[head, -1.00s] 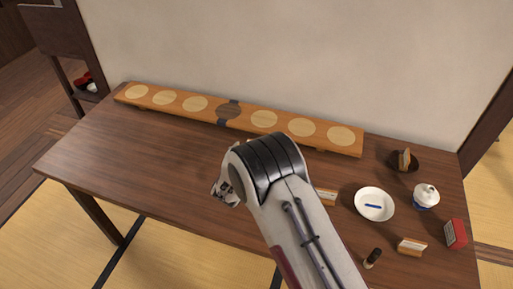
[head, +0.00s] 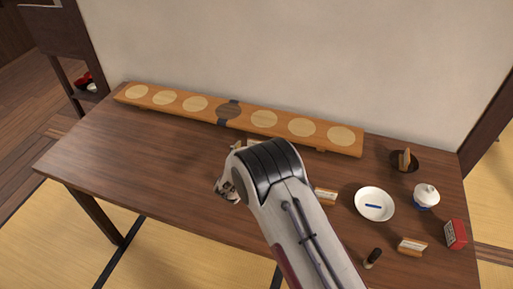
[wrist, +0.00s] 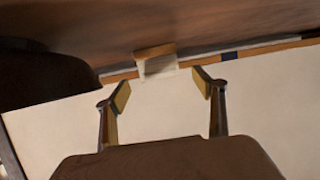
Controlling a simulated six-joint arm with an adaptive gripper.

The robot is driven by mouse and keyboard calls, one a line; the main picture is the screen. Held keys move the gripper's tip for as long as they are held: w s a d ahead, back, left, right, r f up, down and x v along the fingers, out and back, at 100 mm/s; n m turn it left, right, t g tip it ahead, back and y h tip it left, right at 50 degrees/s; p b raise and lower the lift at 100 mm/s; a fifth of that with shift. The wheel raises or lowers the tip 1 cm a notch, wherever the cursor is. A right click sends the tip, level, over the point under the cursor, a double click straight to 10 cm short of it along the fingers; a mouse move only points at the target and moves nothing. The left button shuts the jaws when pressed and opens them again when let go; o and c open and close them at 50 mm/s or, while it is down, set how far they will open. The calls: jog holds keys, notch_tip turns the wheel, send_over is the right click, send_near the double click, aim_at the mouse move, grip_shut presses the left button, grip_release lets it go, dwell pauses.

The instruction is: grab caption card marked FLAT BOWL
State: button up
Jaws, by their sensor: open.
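In the wrist view, a small card in a wooden holder (wrist: 157,66) is just beyond my fingertips, roughly midway between them. Its lettering is not legible. My gripper (wrist: 163,92) is open and empty, with a finger on either side and apart from the card. In the head view, a small tan piece (head: 250,142) peeks out behind my arm, which hides most of that spot. Other wooden card holders stand beside my arm (head: 326,196) and at the front right (head: 411,246). I cannot read which one says FLAT BOWL.
A long wooden board with round inlays (head: 185,103) lies along the wall. The table's left is clear.

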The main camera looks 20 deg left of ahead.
jog(key=shift+w, duration=0.1)
dwell(0.3)
jog(key=shift+x, duration=2.55)
jog(key=shift+d+f, duration=0.1)
jog(key=c, duration=1.1)
